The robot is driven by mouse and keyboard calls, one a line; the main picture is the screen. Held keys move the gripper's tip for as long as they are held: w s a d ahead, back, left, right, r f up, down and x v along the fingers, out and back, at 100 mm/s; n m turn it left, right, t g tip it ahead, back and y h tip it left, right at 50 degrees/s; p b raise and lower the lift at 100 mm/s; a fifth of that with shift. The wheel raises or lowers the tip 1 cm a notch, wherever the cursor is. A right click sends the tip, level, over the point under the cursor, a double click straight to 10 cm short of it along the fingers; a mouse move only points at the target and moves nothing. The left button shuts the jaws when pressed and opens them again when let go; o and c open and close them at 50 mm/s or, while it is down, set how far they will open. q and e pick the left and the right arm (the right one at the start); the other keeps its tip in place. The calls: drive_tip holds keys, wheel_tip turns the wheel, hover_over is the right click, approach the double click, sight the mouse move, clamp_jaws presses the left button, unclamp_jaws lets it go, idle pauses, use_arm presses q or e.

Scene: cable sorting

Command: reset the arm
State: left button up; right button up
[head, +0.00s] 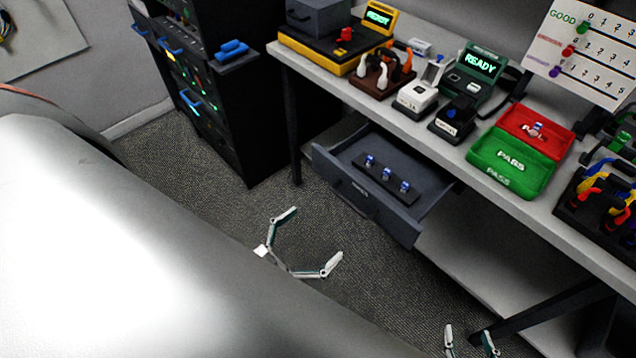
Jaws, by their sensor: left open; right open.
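My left gripper (309,243) is open and empty. It appears over the carpeted floor, in front of and below the open drawer in the picture, with its fingers spread wide. My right gripper (470,340) is open at the bottom edge, right of centre. Only its fingertips show, and nothing is seen between them. A large white and grey arm link of mine fills the lower left and hides what lies behind it.
The workbench (440,150) carries testers, a green PASS tray (512,178) and a red FAIL tray (548,118). Its drawer (335,181) stands open, holding several small blue-topped parts. A dark cabinet (225,140) stands left. Carpet (230,215) between them is clear.

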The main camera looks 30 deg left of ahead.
use_arm(q)
wheel_tip(320, 180, down, 9)
drive_tip(key=s+d+m+g+y, duration=0.1)
drive_tip(key=g+y, duration=0.1)
drive_tip(key=g, duration=0.4)
drive_tip(key=shift+s+f+g, duration=0.2)
drive_tip(key=shift+g, duration=0.1)
idle(2.4)
